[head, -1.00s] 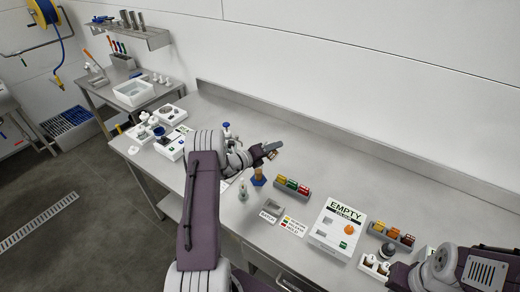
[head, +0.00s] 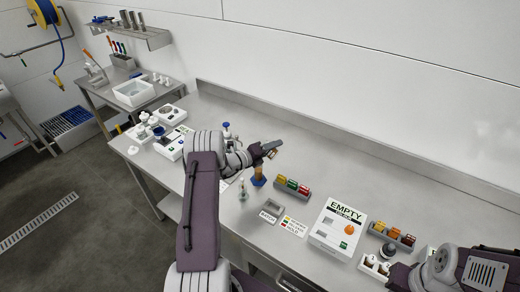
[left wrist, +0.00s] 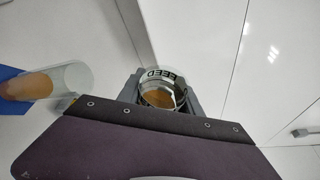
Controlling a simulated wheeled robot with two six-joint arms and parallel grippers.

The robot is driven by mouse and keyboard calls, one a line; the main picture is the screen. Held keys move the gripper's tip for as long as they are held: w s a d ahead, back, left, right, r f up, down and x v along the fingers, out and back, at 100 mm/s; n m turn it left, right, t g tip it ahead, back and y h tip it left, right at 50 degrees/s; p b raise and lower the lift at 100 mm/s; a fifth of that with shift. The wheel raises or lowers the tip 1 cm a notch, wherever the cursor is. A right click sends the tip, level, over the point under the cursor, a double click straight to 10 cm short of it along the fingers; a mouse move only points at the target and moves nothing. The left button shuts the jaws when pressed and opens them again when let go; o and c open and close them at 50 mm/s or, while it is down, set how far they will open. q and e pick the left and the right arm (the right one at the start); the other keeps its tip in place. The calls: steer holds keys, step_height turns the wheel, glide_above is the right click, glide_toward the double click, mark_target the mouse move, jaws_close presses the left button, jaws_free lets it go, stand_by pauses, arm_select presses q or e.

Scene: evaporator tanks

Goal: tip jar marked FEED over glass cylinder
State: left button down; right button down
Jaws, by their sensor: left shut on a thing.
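My left gripper (head: 270,150) is shut on the FEED jar, held above the bench. In the left wrist view the jar (left wrist: 160,74) is clear, with a white band reading FEED upside down and amber liquid inside. The jaws (left wrist: 158,95) lie on both sides of it. The glass cylinder (left wrist: 72,78) is at the left of that view, on a blue foot (left wrist: 10,72), with amber showing inside. In the head view the cylinder (head: 258,172) stands just below the left gripper. The jar's exact tilt is unclear.
A rack of coloured vials (head: 292,187) stands right of the cylinder. A BATCH tray (head: 272,206), a colour-marked card (head: 293,226) and a white EMPTY box (head: 336,229) are nearer the front. Scales and small vessels (head: 165,130) occupy the left end. The bench's back strip is clear.

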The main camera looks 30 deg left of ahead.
arm_select(q)
steer(key=shift+a+r+n+t+h+b, duration=0.1)
steer(key=shift+r+n+t+h+b, duration=0.2)
steer(key=shift+n, duration=0.35)
steer(key=shift+a+r+n+t+h+b, duration=0.1)
steer(key=shift+r+n+h+b, duration=0.2)
steer(key=shift+n, duration=0.35)
stand_by(2.5)
steer(key=shift+a+r+n+t+b, duration=0.15)
steer(key=shift+r+n+t+b, duration=0.3)
steer(key=shift+n, duration=0.65)
stand_by(2.6)
